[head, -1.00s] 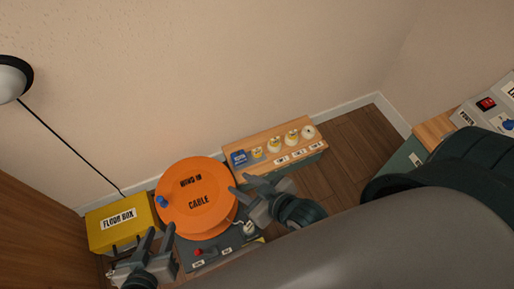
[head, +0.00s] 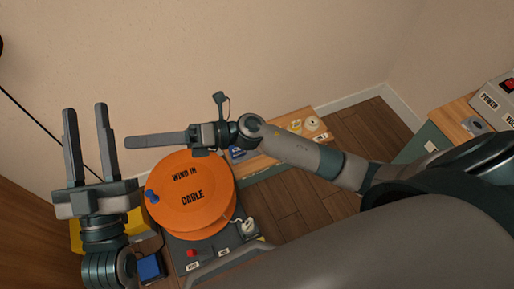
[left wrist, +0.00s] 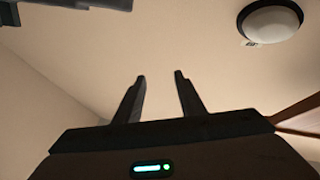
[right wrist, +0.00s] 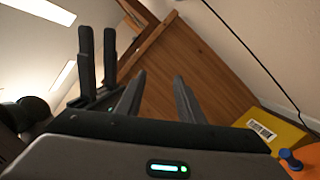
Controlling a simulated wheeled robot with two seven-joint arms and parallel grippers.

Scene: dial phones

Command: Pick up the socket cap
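I cannot tell for certain which thing is the socket cap. A blue block (head: 150,267) lies low at the left beside the yellow floor box (head: 75,236). Another blue piece (head: 237,153) is on the wooden shelf, partly hidden by my right arm. My left gripper (head: 85,108) is raised at the left with its fingers apart and empty; it also shows in the right wrist view (right wrist: 97,60). My right gripper (head: 128,142) is seen edge-on above the orange reel, pointing left. In the right wrist view its fingers (right wrist: 160,76) are apart and empty.
The orange cable reel (head: 190,200) with a blue knob stands in the middle, above a grey panel with a red button (head: 192,253). Pale round pieces (head: 312,123) sit on the shelf. A grey device (head: 492,100) is at the right. Wooden floor (head: 290,210) is clear.

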